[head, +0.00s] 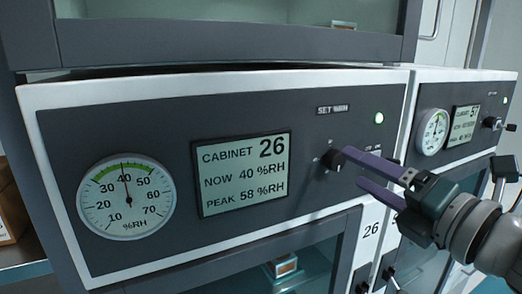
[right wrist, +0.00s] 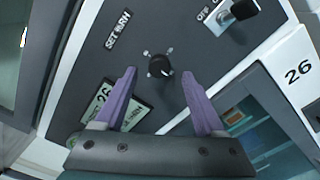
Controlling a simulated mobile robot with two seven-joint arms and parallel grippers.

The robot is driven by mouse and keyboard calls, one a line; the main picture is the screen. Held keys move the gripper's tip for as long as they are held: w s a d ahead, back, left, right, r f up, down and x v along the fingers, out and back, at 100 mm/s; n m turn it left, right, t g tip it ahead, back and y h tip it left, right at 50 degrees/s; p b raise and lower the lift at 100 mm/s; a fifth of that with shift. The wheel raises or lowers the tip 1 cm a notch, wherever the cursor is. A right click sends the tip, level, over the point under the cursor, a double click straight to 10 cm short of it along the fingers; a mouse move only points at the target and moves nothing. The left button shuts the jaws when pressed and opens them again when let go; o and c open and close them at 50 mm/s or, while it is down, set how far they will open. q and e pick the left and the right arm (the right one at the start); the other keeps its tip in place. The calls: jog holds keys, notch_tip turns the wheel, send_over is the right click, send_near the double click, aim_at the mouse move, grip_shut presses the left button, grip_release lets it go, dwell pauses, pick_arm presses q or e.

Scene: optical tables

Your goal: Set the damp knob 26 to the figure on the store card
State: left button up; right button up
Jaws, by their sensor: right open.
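The dark damp knob (head: 331,159) sits on the grey panel of cabinet 26, below the label "SET %RH". It also shows in the right wrist view (right wrist: 160,66), with small marks around it. My right gripper (head: 354,168) is open, its purple fingers pointing at the panel. In the right wrist view the fingertips (right wrist: 159,73) lie to either side of the knob, apart from it. The display (head: 241,174) reads cabinet 26, now 40 %RH, peak 58 %RH. The dial (head: 126,196) points near 40. No store card shows. My left gripper is out of view.
A second switch (right wrist: 240,11) marked "OFF" stands out from the panel near the knob. A green lamp (head: 379,118) is lit at upper right. The neighbouring cabinet has its own dial (head: 433,132) and knob (head: 493,123). A glass door (head: 300,262) lies below the panel.

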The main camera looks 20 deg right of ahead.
aim_at(340, 161)
jog(key=shift+w+a+p, duration=0.15)
jog(key=shift+w+p, duration=0.05)
jog(key=shift+w, duration=0.9)
jog(key=shift+w+a+p, duration=0.15)
jog(key=shift+w+p, duration=0.05)
jog(key=shift+w, duration=0.85)
grip_shut()
